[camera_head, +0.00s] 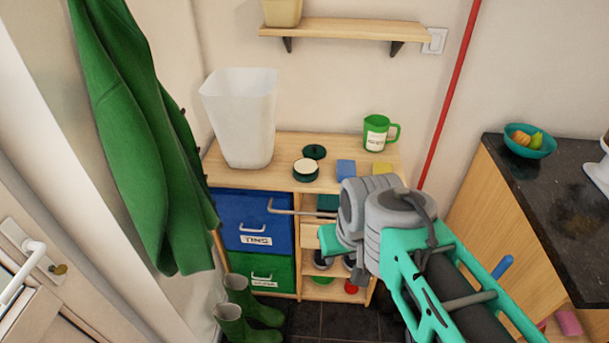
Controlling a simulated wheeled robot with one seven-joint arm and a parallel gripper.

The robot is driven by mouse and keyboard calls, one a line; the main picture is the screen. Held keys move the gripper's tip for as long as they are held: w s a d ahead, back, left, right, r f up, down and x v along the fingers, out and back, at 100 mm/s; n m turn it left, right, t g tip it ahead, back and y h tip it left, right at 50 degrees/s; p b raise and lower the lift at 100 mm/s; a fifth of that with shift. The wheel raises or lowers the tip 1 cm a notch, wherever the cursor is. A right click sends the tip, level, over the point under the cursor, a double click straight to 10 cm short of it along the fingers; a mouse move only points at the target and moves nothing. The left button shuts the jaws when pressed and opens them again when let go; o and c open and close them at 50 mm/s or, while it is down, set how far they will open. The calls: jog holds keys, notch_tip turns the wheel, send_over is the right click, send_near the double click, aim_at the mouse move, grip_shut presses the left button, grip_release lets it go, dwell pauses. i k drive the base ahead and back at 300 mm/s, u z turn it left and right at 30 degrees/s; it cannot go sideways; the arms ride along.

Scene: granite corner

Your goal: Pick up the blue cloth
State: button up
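A small blue cloth (346,169) lies on the wooden top of the low cabinet (282,145), towards its right side. It looks flat-sided and folded, with its lower edge close to my arm in the picture. My arm reaches in from the lower right, and my gripper (328,238) shows at its end, in front of the cabinet and below the cloth in the picture. The gripper's fingers are mostly hidden by the wrist, so I cannot tell their opening. Nothing is visibly held.
A yellow block (382,168) lies right of the cloth, and a green mug (378,133) stands behind. A round dark-green tin (306,170) and a white bin (242,115) stand left. A red pipe (452,90) rises at right.

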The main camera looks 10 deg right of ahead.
aim_at(345, 169)
jog(key=u, duration=1.4)
jog(key=k, duration=0.7)
jog(key=z, duration=1.15)
jog(key=i, duration=1)
